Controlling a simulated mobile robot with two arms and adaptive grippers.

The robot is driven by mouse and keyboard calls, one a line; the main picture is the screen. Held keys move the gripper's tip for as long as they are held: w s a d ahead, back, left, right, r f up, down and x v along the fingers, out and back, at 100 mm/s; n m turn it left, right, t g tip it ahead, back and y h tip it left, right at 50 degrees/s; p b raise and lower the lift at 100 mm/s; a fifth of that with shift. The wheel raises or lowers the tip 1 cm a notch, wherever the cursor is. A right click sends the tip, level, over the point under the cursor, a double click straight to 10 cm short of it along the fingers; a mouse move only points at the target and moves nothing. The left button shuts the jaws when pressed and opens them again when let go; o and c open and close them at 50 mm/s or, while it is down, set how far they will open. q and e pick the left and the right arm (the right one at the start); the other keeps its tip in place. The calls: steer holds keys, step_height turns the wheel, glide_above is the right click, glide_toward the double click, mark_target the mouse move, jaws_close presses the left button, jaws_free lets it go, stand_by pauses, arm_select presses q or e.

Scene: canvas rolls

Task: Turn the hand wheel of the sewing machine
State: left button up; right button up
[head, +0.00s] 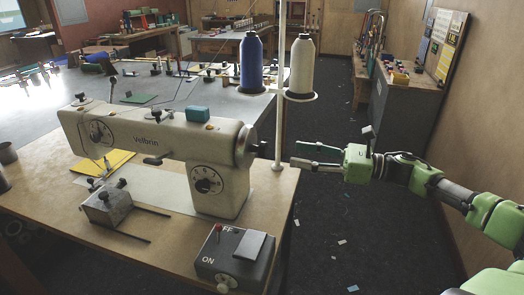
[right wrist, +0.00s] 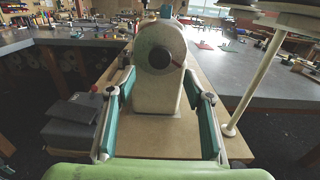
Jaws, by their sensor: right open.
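The cream sewing machine (head: 165,138) stands on a wooden table. In the right wrist view the hand wheel (right wrist: 160,47) faces the camera near the top centre. My right gripper (head: 303,156) is open and empty, to the right of the wheel, with a gap between. In the right wrist view the open fingers of my right gripper (right wrist: 159,82) lie either side of the machine's end, and the wheel shows between them. No contact with the wheel is visible. My left gripper is not clearly in view.
A thin thread stand pole (head: 281,90) rises beside the wheel, carrying a blue cone (head: 251,64) and a cream cone (head: 301,66). A switch box (head: 235,258) sits at the table's front right. The floor right of the table is open.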

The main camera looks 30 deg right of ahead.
mark_target(266, 149)
steer(key=b+x, duration=0.2)
steer(key=x, duration=0.3)
steer(key=shift+w, duration=0.1)
steer(key=shift+x, duration=1.7)
steer(key=shift+p+x, duration=0.7)
steer(key=shift+x, duration=0.5)
steer(key=shift+a, duration=0.1)
steer(key=c, duration=1.1)
